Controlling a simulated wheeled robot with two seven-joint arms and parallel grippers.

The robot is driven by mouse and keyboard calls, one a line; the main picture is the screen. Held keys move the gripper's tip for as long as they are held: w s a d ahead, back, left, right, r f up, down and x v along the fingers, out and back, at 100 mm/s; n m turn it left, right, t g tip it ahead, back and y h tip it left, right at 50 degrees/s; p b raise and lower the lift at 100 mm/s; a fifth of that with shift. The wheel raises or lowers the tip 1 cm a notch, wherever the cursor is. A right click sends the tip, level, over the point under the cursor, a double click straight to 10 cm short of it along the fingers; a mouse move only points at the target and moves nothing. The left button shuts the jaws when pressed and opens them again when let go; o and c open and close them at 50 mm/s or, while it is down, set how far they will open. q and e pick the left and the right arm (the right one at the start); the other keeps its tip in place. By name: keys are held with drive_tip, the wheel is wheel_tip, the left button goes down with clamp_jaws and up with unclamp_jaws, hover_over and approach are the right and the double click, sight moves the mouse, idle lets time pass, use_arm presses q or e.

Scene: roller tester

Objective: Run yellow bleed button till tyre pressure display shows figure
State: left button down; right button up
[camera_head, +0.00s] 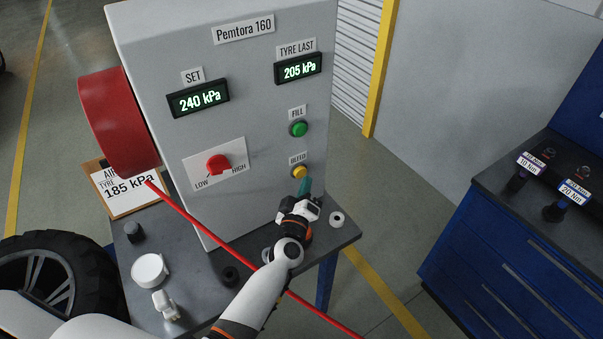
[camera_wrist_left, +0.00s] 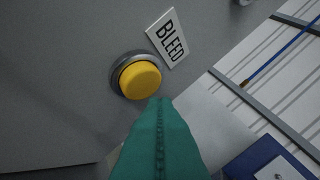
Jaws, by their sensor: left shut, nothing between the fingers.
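The yellow bleed button (camera_head: 299,172) sits low on the right of the grey cabinet's face, under a BLEED label. It also shows in the left wrist view (camera_wrist_left: 140,80) with its metal ring, standing proud of it. My left gripper (camera_head: 304,187) is shut and empty, with its teal fingertips just below the button. In the left wrist view the fingertips (camera_wrist_left: 160,102) come up close to the button's lower right edge; I cannot tell whether they touch. The tyre pressure display (camera_head: 298,68), labelled TYRE LAST, reads 205 kPa. My right gripper is not in view.
The SET display (camera_head: 198,98) reads 240 kPa. A green fill button (camera_head: 298,129) is above the bleed button, and a red knob (camera_head: 218,164) is to the left. A card (camera_head: 128,187) reads 185 kPa. A red hose (camera_head: 205,227) crosses the bench. A blue tool cabinet (camera_head: 500,245) stands right.

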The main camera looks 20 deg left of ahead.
use_arm(q)
drive_tip(key=shift+w+a, duration=0.1)
drive_tip(key=shift+w+a, duration=0.2)
drive_tip(key=shift+a, duration=0.05)
drive_tip(key=shift+w+a, duration=0.25)
drive_tip(key=shift+a, duration=0.1)
idle(1.8)
drive_tip(key=shift+s+d+p, duration=0.3)
drive_tip(key=shift+s+d, duration=0.25)
drive_tip(key=shift+d, duration=0.15)
drive_tip(key=shift+s+d+p, duration=0.3)
drive_tip(key=shift+s+d, duration=0.5)
drive_tip(key=shift+d, duration=0.2)
drive_tip(key=shift+s+d+p, duration=0.25)
drive_tip(key=shift+s+d, duration=0.5)
drive_tip(key=shift+d, duration=0.2)
